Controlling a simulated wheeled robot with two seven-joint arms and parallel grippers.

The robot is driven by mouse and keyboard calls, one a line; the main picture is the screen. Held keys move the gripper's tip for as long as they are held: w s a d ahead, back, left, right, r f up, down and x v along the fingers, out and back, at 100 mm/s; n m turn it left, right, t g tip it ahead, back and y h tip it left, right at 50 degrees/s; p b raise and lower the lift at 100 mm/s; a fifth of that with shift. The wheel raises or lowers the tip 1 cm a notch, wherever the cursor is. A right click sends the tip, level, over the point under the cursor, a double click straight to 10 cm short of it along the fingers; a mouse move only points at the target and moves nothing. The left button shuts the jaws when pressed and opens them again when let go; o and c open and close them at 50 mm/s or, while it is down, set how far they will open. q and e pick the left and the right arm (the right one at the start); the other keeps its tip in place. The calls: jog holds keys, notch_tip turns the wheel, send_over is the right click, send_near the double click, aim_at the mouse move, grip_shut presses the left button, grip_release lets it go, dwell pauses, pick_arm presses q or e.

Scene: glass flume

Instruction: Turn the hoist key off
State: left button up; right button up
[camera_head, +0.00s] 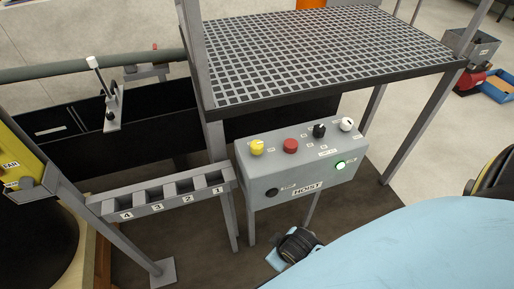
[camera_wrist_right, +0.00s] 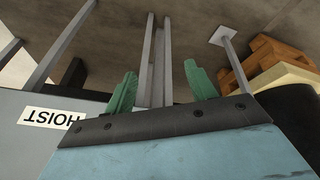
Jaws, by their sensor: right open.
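The grey hoist box (camera_head: 262,172), with a HOIST label (camera_head: 307,189), stands at the middle of the head view. A black round switch (camera_head: 272,192) sits low on its front, left of the label. It may be the key switch, but its position is too small to read. A green lamp (camera_head: 340,164) glows at the front right. My right gripper (camera_wrist_right: 161,88) is open, with its green fingers apart and nothing between them. In the right wrist view the HOIST label (camera_wrist_right: 50,117) appears upside down, left of the fingers. My left gripper is not in view.
The box top carries a yellow knob (camera_head: 257,147), red button (camera_head: 291,146), black knob (camera_head: 319,130) and white knob (camera_head: 346,124). A grated platform (camera_head: 325,50) overhangs behind it. A numbered grey rack (camera_head: 165,198) stands to the left. Metal legs (camera_wrist_right: 156,60) rise beyond my right fingers.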

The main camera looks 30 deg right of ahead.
jog(key=w+a+r+n+t+y+b, duration=0.1)
jog(key=w+r+n+t, duration=0.2)
jog(key=w+r+t, duration=0.55)
jog(key=w+a+r+n+t, duration=0.15)
jog(key=w+r+n, duration=0.35)
jog(key=r, duration=0.9)
jog(key=w+a+r+n+t+y+b, duration=0.15)
jog(key=w+r+t, duration=0.25)
jog(key=w+r, duration=0.55)
jog(key=s+a+r+n+g+y, duration=0.1)
jog(key=s+a+r+n+y, duration=0.1)
jog(key=a+r+n+y, duration=1)
jog(key=n+g+h, duration=1.4)
jog(key=n+g, duration=0.3)
jog(key=n, duration=1.2)
send_over(258, 143)
notch_tip(258, 143, down, 9)
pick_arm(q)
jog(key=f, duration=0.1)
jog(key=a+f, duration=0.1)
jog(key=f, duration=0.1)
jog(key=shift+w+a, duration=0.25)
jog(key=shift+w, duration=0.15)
pick_arm(e)
notch_tip(258, 143, down, 13)
jog(key=shift+a+r, duration=0.1)
